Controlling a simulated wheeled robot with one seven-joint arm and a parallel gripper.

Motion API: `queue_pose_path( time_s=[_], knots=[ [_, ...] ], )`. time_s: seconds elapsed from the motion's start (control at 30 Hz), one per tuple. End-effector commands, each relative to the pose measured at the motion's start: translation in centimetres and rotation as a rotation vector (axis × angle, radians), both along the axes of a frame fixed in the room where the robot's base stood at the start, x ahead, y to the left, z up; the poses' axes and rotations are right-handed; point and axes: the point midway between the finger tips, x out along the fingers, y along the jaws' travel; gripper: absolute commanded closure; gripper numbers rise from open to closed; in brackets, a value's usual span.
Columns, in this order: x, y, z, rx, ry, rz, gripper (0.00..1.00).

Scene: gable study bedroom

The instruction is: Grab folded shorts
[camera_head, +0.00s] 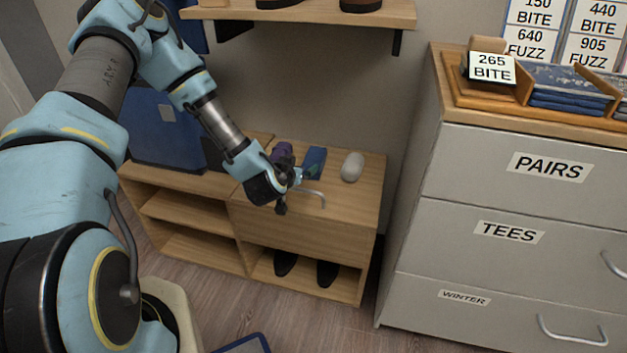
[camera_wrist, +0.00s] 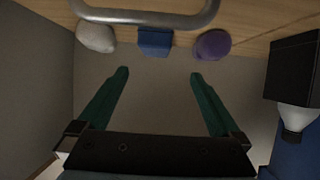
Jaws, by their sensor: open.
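A small blue folded-looking item (camera_head: 316,157), which may be the folded shorts, lies on top of the low wooden bench between a purple rounded item (camera_head: 282,151) and a pale rounded item (camera_head: 352,166). In the wrist view the blue item (camera_wrist: 155,42) is at the top centre, beyond the fingertips and partly behind a grey bar handle. My gripper (camera_head: 304,177) is at the bench's front, near the drawer handle (camera_head: 312,193). In the wrist view its green fingers (camera_wrist: 160,74) are spread apart with nothing between them. Folded blue cloth (camera_head: 568,88) also lies in a tray on the dresser.
The bench (camera_head: 365,190) has a drawer front and open cubbies with dark shoes (camera_head: 327,272) below. A blue bag-like object (camera_head: 165,130) stands at its left. A grey dresser (camera_head: 480,190) stands right. A shelf (camera_head: 310,14) hangs above.

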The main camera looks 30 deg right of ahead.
Motion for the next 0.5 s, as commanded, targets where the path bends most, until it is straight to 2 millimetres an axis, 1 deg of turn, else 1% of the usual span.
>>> queue_pose_path(
  time_s=[0.03, 0.17, 0.27, 0.5],
  knots=[
    [-0.3, -0.5, -1.7, -0.017, -0.012, 0.012, 0.00],
    [-0.4, -1.2, -2.5, -0.039, -0.040, 0.034, 0.00],
    [0.3, -1.9, -2.8, -0.045, -0.050, 0.041, 0.00],
    [2.8, -4.1, -4.1, -0.044, -0.049, 0.041, 0.00]
  ],
)
